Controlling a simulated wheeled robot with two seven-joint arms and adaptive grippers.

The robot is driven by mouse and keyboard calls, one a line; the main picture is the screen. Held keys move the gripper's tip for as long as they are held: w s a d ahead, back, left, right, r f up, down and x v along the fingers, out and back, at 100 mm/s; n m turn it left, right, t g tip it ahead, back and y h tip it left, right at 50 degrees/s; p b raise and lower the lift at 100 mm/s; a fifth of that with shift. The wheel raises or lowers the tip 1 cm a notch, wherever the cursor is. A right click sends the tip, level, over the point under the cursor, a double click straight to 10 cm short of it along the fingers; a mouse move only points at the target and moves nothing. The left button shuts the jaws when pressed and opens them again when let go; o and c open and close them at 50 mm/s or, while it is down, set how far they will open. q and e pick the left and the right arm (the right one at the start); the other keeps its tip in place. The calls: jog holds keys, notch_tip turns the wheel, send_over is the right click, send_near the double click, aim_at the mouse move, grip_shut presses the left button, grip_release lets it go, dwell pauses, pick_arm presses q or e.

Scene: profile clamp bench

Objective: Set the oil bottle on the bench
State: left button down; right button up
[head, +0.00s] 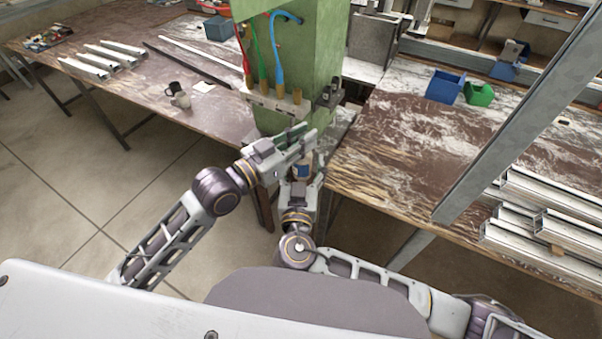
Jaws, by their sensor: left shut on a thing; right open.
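The oil bottle (302,171), small with a blue and pale label, shows just below my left gripper, in front of the green column. My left gripper (308,146) is shut on it from above, and its fingers hide the bottle's top. My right gripper (304,184) is open just below, with its fingers to either side of the bottle's lower part. I cannot tell whether they touch it. The bench (400,150) extends to the right of the column, and the bottle is held near its front edge.
The green column (305,50) with coloured hoses stands close behind the grippers. A blue bin (445,87) and a green bin (479,93) sit at the back right. Metal profiles (545,215) lie at the right. Dark and light mugs (180,97) stand at the left. The bench's middle right is clear.

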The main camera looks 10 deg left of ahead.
jog(key=shift+w, duration=1.2)
jog(key=c, duration=1.1)
pick_arm(q)
jog(key=c, duration=1.3)
grip_release()
pick_arm(e)
jog(key=shift+c, duration=0.3)
pick_arm(q)
jog(key=shift+o, duration=0.2)
jog(key=shift+r, duration=0.1)
jog(key=shift+r, duration=4.85)
pick_arm(e)
jog(key=shift+a, duration=0.1)
pick_arm(q)
jog(key=shift+w, duration=0.1)
